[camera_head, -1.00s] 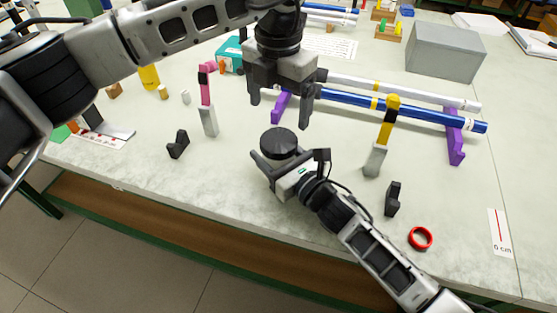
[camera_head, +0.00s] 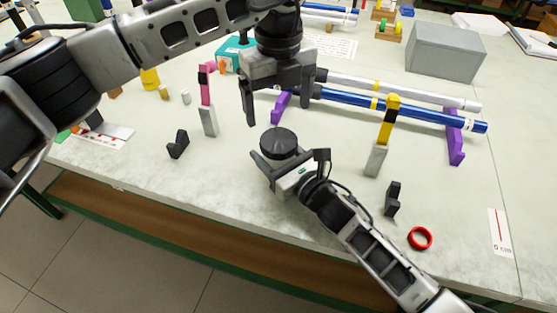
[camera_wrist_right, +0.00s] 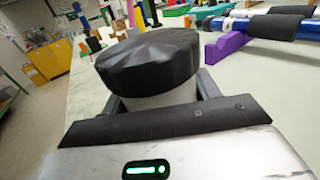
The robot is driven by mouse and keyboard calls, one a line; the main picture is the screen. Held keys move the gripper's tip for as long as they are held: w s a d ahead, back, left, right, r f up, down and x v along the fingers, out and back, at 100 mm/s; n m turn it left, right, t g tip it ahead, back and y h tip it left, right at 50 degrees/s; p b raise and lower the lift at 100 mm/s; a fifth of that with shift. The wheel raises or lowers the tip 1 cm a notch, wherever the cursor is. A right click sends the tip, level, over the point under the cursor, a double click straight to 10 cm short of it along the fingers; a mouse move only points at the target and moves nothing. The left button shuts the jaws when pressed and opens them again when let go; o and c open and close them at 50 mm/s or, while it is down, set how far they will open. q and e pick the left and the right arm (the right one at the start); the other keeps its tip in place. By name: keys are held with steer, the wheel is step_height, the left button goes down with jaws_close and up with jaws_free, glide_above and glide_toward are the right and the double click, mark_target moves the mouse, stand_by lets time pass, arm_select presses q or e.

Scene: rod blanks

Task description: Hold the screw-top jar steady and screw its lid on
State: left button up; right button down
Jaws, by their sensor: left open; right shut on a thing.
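The screw-top jar (camera_wrist_right: 160,98) has a pale body, mostly hidden by my right gripper and the lid. Its black ribbed lid (camera_head: 279,143) sits on top of the jar; it also shows large in the right wrist view (camera_wrist_right: 150,60). I cannot tell how far it is threaded. My right gripper (camera_head: 283,163) is shut around the jar body below the lid, with a finger on each side. My left gripper (camera_head: 278,110) is above the lid, pointing down, open and empty, with its fingers apart from the lid.
Blue and white rods (camera_head: 405,108) lie on purple supports (camera_head: 455,140) behind, to the right. A yellow-topped post (camera_head: 385,128), a black block (camera_head: 392,199) and a red ring (camera_head: 420,238) stand to the right. A pink-topped post (camera_head: 207,100) and another black block (camera_head: 178,145) are left.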

mark_target(279, 140)
arm_select(q)
steer(key=shift+f, duration=4)
